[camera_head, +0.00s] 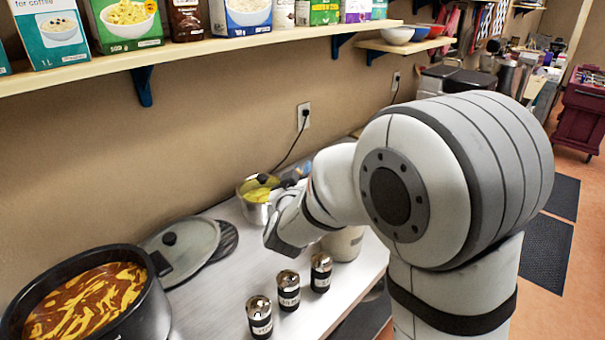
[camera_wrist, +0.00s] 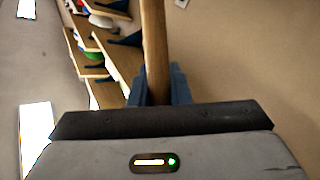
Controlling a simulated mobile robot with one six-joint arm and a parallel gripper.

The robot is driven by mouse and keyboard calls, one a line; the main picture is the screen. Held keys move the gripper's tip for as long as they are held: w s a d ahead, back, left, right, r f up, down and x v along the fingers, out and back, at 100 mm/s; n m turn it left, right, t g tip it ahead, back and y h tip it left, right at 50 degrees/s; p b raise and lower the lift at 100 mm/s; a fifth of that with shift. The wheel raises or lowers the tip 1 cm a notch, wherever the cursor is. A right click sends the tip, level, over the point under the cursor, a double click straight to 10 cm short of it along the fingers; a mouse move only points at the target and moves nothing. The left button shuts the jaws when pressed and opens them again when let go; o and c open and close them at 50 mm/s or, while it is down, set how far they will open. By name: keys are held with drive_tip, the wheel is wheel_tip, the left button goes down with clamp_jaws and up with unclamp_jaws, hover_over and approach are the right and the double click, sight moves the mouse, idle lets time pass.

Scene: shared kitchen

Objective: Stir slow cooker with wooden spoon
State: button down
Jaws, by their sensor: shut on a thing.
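The slow cooker (camera_head: 155,310) is a black pot at the lower left of the head view, open and full of orange-brown stew with yellow streaks. Its apparent lid (camera_head: 190,257), grey with a dark knob, lies on the counter beside it. In the wrist view my gripper (camera_wrist: 158,88) is shut on a wooden handle, which I take for the wooden spoon (camera_wrist: 154,40). The handle stands out between the fingers and its far end is out of frame. In the head view my arm is over the counter, right of the cooker; the spoon cannot be made out there.
Three small dark-labelled jars (camera_head: 289,291) stand near the counter's front. A metal pot (camera_head: 257,213) with yellow contents stands by the wall. A pale canister (camera_head: 345,243) is partly behind my arm. A shelf (camera_head: 220,44) with boxes overhangs the counter. Bare counter (camera_head: 215,300) lies between cooker and jars.

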drive_tip(key=shift+r, duration=0.15)
wheel_tip(320, 180, up, 14)
drive_tip(key=p, duration=0.7)
drive_tip(key=shift+p, duration=0.4)
drive_tip(key=shift+f, duration=0.2)
